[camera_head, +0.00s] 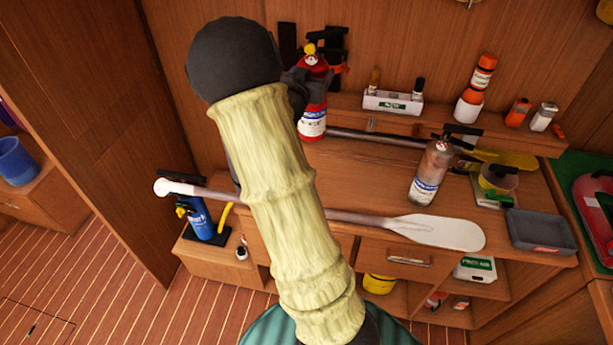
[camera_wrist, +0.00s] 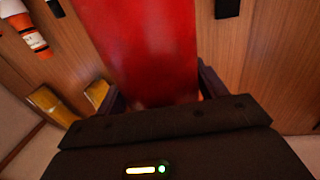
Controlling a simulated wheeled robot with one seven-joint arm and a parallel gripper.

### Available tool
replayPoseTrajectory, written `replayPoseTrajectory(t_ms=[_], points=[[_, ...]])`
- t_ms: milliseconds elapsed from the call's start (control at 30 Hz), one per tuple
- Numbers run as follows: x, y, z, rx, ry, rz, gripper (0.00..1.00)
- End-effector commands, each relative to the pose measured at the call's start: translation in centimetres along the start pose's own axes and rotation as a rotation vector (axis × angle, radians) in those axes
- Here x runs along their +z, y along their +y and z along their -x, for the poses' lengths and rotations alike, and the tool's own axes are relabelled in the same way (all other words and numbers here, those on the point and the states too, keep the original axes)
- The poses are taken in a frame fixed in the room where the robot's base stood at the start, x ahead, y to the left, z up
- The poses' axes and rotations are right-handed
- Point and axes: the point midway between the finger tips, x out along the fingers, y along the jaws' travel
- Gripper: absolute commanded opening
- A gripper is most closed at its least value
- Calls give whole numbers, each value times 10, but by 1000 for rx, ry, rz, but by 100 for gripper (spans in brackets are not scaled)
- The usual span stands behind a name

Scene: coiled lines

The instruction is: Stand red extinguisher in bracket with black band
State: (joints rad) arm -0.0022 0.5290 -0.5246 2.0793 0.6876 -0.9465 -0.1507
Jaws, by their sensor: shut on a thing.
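The red extinguisher (camera_head: 313,115) is upright at the back of the bench, with a white and blue label low on its body and a yellow piece at its top. My gripper (camera_head: 297,82) is shut on its upper body. In the wrist view the red body (camera_wrist: 140,45) fills the space between my fingers (camera_wrist: 160,88). Black bracket parts (camera_head: 287,42) are on the back wall just behind the extinguisher, with more dark parts (camera_head: 331,42) to the right. The extinguisher and my arm hide much of them, and I cannot tell whether it touches a bracket.
A silvery extinguisher (camera_head: 431,172) stands on the bench. A white-bladed paddle (camera_head: 440,232) lies at the front, a yellow-bladed one (camera_head: 508,158) behind. A white box (camera_head: 393,102) and an orange-white bottle (camera_head: 476,88) are on the back ledge. A blue extinguisher (camera_head: 198,217) stands lower left.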

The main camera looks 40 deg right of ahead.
Motion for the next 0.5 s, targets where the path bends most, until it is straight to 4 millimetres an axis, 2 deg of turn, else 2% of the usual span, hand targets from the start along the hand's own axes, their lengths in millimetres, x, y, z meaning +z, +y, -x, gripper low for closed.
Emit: replayPoseTrajectory(t_ms=[233, 500], points=[[13, -1, 0, -1, 11, -3, 0], [39, -4, 1, -7, 10, -3, 0]])
